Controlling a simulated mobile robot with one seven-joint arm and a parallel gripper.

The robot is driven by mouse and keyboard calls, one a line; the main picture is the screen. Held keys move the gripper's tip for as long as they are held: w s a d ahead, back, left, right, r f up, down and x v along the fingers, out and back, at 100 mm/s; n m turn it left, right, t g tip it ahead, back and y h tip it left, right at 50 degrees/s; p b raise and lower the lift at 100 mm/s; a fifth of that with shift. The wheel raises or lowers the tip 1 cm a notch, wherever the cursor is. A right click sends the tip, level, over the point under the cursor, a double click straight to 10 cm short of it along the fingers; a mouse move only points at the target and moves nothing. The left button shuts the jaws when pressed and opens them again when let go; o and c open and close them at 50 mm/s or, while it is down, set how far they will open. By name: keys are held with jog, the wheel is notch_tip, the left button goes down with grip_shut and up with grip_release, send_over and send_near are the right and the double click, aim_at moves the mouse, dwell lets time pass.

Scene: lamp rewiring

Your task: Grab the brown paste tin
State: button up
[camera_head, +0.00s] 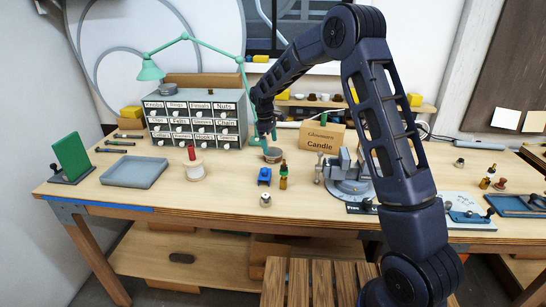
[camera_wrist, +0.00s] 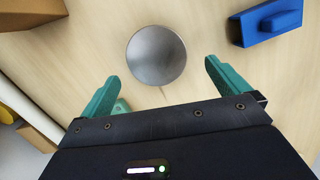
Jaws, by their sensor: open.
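The paste tin (camera_head: 273,155) is a short round tin with a brownish side, on the bench behind the blue block. In the wrist view its round grey metal top (camera_wrist: 156,55) lies just ahead of and between the teal fingertips. My gripper (camera_head: 266,132) hangs just above and beside the tin, pointing down. In the wrist view my gripper (camera_wrist: 161,70) is open and empty, with one finger on each side of the tin's near edge. I cannot tell the exact height gap.
A blue block (camera_head: 264,177) stands in front of the tin and near the right finger in the wrist view (camera_wrist: 268,22). The Candle box (camera_head: 321,138) is to the right, the drawer cabinet (camera_head: 196,117) to the left. A spool (camera_head: 195,172) stands left.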

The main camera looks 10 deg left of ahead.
aim_at(273, 152)
jog(key=shift+d+f, duration=0.25)
jog(key=shift+f, duration=0.7)
jog(key=shift+d+f, duration=0.2)
jog(key=shift+f, duration=0.75)
jog(key=shift+d+f, duration=0.25)
jog(key=shift+f, duration=0.7)
jog(key=shift+c, duration=0.2)
jog(key=c, duration=1.1)
